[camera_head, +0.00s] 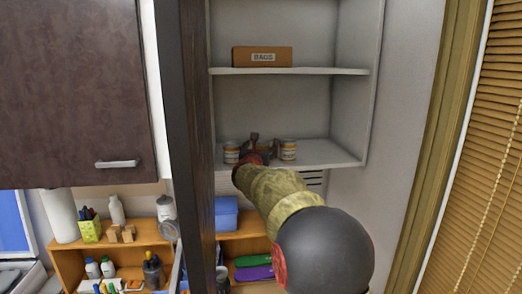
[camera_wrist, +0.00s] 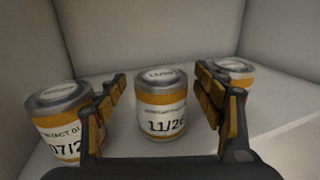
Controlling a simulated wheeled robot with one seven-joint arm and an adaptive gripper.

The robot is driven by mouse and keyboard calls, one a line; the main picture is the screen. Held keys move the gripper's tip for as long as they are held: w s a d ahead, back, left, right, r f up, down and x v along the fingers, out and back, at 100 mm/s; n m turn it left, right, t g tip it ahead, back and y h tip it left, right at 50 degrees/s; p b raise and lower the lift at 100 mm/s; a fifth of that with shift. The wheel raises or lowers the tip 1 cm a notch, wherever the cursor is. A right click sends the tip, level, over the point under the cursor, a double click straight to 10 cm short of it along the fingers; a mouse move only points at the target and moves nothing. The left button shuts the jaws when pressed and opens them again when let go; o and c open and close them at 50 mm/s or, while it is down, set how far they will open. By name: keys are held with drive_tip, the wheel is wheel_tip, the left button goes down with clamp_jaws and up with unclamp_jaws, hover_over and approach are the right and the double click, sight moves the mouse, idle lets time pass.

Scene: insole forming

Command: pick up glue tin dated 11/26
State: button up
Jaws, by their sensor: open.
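The glue tin dated 11/26 (camera_wrist: 163,108) stands upright in the middle of the wrist view, white with orange bands and a grey lid. My gripper (camera_wrist: 165,100) is open, with one finger on each side of this tin and a visible gap to each. A tin marked 07/ (camera_wrist: 58,122) stands left of the left finger. A third tin (camera_wrist: 234,70) is partly hidden behind the right finger. In the head view my gripper (camera_head: 254,142) is at the lowest visible shelf, between a left tin (camera_head: 231,152) and a right tin (camera_head: 288,150); the middle tin is mostly hidden there.
The tins stand on a white cabinet shelf (camera_head: 330,153) with side walls close by. A box labelled RAGS (camera_head: 262,57) sits on the shelf above. A dark cabinet door edge (camera_head: 187,120) stands left of my arm. The shelf's right end is clear.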

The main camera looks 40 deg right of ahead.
drive_tip(key=shift+w+d, duration=0.1)
drive_tip(key=shift+d, duration=0.2)
drive_tip(key=shift+c, duration=0.7)
drive_tip(key=c, duration=1.2)
drive_tip(key=shift+c, duration=0.6)
drive_tip(key=shift+r, duration=0.15)
